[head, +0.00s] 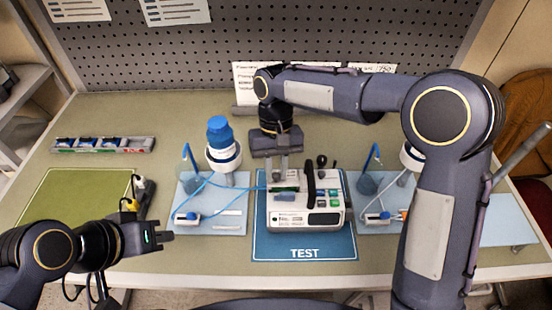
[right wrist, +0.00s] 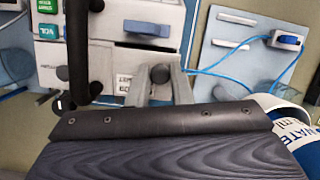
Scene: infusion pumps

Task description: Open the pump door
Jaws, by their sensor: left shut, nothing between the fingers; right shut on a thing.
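The white infusion pump (head: 290,219) stands on the blue TEST mat (head: 270,246), with a black carrying handle (head: 311,188) on top. My right gripper (head: 279,178) reaches down to the left part of the pump. In the right wrist view its fingers (right wrist: 160,88) are shut on a dark round knob (right wrist: 160,73) at the pump's edge, with the pump body (right wrist: 112,62) beyond. I cannot tell whether the pump door stands ajar; the gripper hides part of it. My left gripper (head: 166,237) is shut and empty, left of the pump and apart from it.
A blue-capped bottle (head: 219,135) and a blue-white clip (head: 187,218) with blue tubing sit on the pale mat (head: 235,222) left of the pump. A similar set is on the right, partly behind my right arm. A green mat (head: 70,195) lies empty at far left.

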